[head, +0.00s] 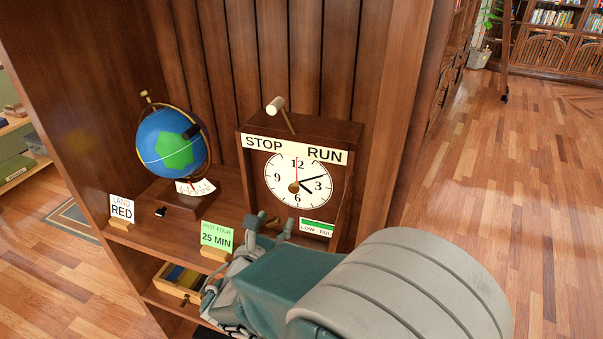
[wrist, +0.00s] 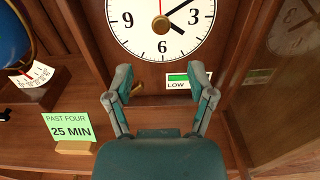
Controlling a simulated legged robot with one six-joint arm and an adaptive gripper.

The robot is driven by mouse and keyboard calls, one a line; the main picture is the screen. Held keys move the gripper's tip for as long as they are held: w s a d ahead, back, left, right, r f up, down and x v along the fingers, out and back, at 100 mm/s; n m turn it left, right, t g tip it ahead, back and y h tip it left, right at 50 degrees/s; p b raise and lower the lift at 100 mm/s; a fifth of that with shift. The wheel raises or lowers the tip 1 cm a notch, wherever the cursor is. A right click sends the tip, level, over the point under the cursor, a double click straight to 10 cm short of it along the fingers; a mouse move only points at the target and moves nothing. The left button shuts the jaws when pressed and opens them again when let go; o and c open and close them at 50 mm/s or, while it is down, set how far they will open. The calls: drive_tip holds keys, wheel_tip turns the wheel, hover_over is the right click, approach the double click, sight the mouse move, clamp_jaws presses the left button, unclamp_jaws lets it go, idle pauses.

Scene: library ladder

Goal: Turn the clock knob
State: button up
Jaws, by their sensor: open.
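A wooden clock (head: 342,205) with a white dial (head: 275,172) stands on the shelf; its dial also shows in the wrist view (wrist: 135,35). A round brass piece (head: 294,187) sits at the dial's centre, also seen in the wrist view (wrist: 160,24). A smaller brass knob-like piece (wrist: 137,88) shows low on the clock front, beside my left fingertip. I cannot tell which one is the clock knob. The black hands point near 2 and 4. My gripper (head: 271,223) is open and empty below the dial, its fingers apart in the wrist view (wrist: 161,76).
A lever with a cream handle (head: 276,105) rises above the STOP/RUN strip (head: 295,149), leaning toward STOP. A globe (head: 172,143) stands left. A green "PAST FOUR 25 MIN" card (head: 216,236) and a "LAND RED" card (head: 121,209) line the shelf front. A green-and-white "LOW" gauge (wrist: 177,80) is near my right finger.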

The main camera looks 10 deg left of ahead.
sight(292, 190)
drive_tip(key=w, duration=0.7)
drive_tip(key=w+d, duration=0.1)
drive_tip(key=w, duration=0.3)
drive_tip(key=shift+w, duration=0.15)
clamp_jaws()
